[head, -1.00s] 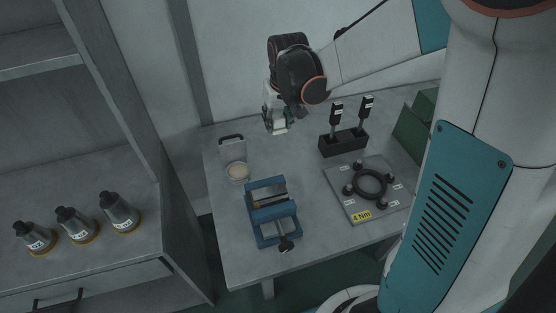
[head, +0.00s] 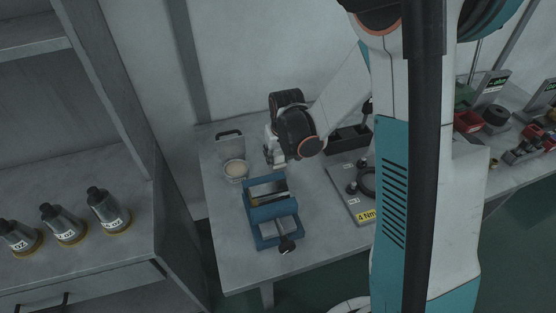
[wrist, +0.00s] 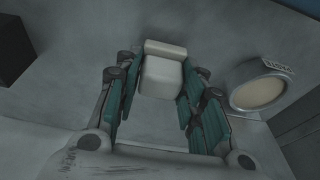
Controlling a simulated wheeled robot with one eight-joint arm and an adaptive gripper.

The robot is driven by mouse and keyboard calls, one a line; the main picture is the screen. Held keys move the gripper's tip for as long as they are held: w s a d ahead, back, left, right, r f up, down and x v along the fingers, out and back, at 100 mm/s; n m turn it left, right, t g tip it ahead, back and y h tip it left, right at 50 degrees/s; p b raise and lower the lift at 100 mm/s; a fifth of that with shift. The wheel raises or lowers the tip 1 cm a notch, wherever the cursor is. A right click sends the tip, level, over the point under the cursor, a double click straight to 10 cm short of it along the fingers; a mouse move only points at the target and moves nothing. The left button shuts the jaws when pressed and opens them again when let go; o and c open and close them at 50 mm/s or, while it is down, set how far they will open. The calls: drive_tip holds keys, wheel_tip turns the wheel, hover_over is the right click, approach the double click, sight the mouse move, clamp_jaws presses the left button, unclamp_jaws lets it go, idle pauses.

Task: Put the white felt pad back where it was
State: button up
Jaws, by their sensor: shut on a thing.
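The white felt pad (wrist: 163,76) is between the fingers of my gripper (wrist: 160,90) in the wrist view. The teal fingers close on it from both sides. In the head view my gripper (head: 275,160) hangs over the table, just behind the blue vise and right of a round dish; the pad is hard to make out there. The dish (head: 235,178) has a pale rim and cream contents. It also shows at the right of the wrist view (wrist: 234,101), apart from the pad, with a small label on its rim.
The blue vise (head: 262,228) stands at the table's front. A clear panel with a dark handle (head: 230,134) stands behind the dish. A dark tool holder (head: 345,140) and a plate marked 4 Nm (head: 350,200) are to the right. Labelled bottles (head: 65,224) stand on the left bench.

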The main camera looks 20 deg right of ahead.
drive_tip(key=shift+f, duration=0.55)
drive_tip(key=shift+f, duration=0.15)
drive_tip(key=o, duration=1.2)
